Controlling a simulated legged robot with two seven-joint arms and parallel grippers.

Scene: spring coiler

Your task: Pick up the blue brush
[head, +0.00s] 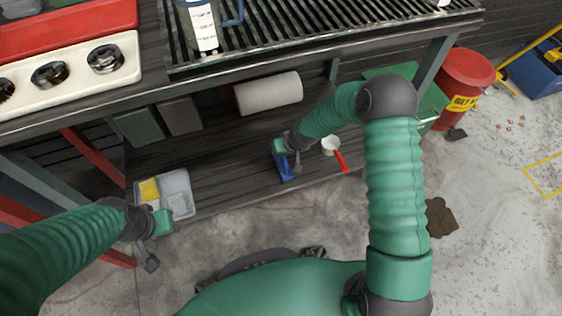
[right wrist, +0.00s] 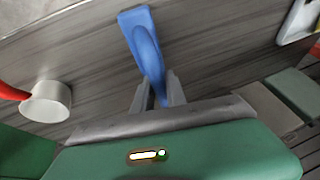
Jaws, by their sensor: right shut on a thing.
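The blue brush (head: 285,169) is on the lower wooden shelf under the workbench, in the head view. In the right wrist view the blue brush (right wrist: 144,42) extends away from between the fingers. My right gripper (head: 288,153) is shut on its near end; the fingers (right wrist: 158,92) sit on either side of it. Whether the brush touches the shelf is hard to tell. My left gripper (head: 156,242) is off to the left, in front of the shelf and away from the brush; its fingers are too small to judge.
A white cup-like scoop with a red handle (head: 341,160) lies right of the brush. A grey tray with a yellow item (head: 178,205) is at the shelf's left. A white roll (head: 268,93) lies behind. The bench top (head: 330,60) overhangs the shelf. A red bin (head: 463,85) stands right.

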